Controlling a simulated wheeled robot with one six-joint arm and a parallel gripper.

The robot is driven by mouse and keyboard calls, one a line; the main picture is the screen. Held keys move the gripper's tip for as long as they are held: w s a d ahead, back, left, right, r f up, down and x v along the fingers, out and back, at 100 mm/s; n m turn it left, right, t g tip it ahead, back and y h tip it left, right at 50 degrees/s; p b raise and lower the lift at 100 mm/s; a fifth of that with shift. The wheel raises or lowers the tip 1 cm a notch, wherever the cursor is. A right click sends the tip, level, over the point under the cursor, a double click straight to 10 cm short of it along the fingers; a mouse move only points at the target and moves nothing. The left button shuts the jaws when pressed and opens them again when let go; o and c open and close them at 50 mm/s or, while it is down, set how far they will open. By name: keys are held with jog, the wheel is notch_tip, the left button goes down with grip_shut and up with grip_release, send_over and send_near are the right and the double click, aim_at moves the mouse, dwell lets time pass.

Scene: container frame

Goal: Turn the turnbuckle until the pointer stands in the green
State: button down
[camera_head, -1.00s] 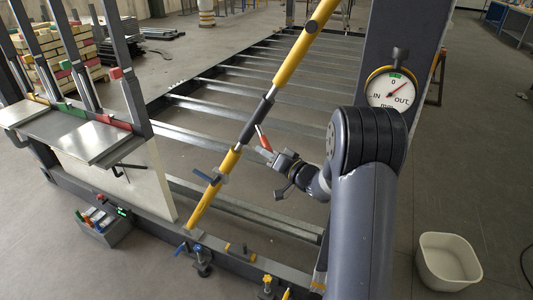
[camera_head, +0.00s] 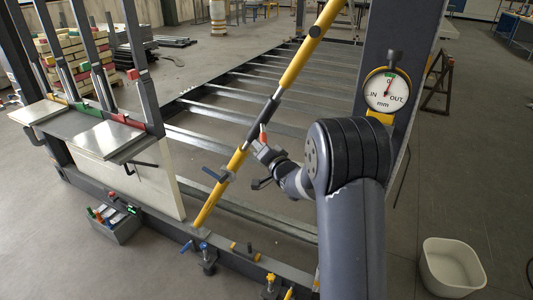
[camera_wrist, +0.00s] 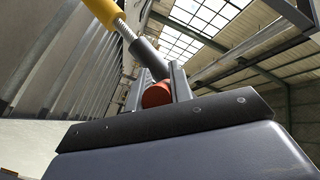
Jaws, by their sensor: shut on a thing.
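The turnbuckle is a slanting yellow brace with a dark grey middle sleeve (camera_head: 262,118). A short lever with a red grip (camera_head: 263,137) sticks out from it. My gripper (camera_head: 266,148) is shut on the red grip, beside the brace. In the wrist view the red grip (camera_wrist: 156,95) sits between the two fingers, with the grey sleeve and a threaded rod beyond it. The round dial (camera_head: 388,91) on the post reads IN and OUT. Its pointer stands nearly upright, close to the small green mark at the top; whether it is fully within the green is too small to tell.
A blue-grey clamp handle (camera_head: 215,174) sits low on the brace. A steel shelf (camera_head: 75,130) with uprights is at left, a tool box (camera_head: 115,222) below it. A white bin (camera_head: 452,266) stands on the floor at right. Frame crossbars run behind.

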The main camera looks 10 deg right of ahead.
jog(key=shift+w+a+r+m+h+b, duration=0.1)
jog(key=shift+a+r+m+h+b, duration=0.35)
jog(key=shift+a+m+h+b, duration=0.4)
jog(key=shift+d, duration=0.1)
jog(key=c, duration=1.3)
grip_release()
jog(key=shift+h, duration=0.25)
jog(key=b+v, duration=0.1)
jog(key=v, duration=1)
jog(key=shift+f, duration=0.1)
jog(key=shift+w, duration=0.15)
